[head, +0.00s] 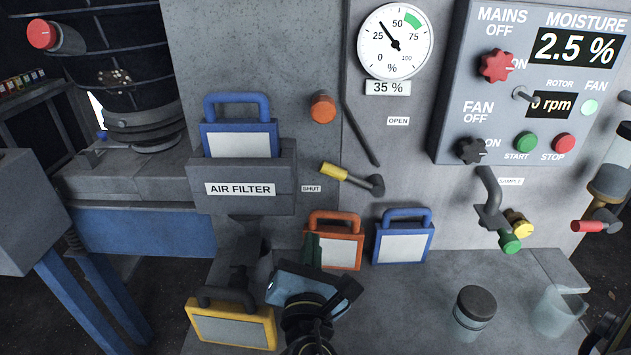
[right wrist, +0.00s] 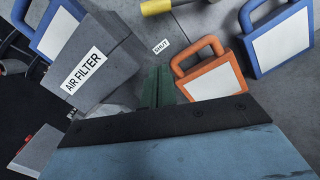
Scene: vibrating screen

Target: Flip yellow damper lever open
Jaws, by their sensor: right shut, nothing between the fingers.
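The damper lever has a yellow grip (head: 334,171) and a dark arm running right to a pivot on the grey panel. The grip points left, towards the SHUT label (head: 311,188); the OPEN label (head: 398,121) is higher up and to the right. In the right wrist view the yellow grip (right wrist: 157,7) shows only at the top edge. My right gripper (head: 313,247) is shut and empty, below the lever and apart from it, in front of the orange-framed filter (head: 347,226). Its green fingers also show in the right wrist view (right wrist: 158,80). My left gripper is not in view.
The air filter slot (head: 285,190) holds a blue-framed filter (head: 209,139) left of the lever. Another blue-framed filter (head: 428,241) stands right of the orange one; a yellow-framed one (head: 259,332) is in front. An orange knob (head: 322,107) and dark bar (head: 361,134) are above the lever.

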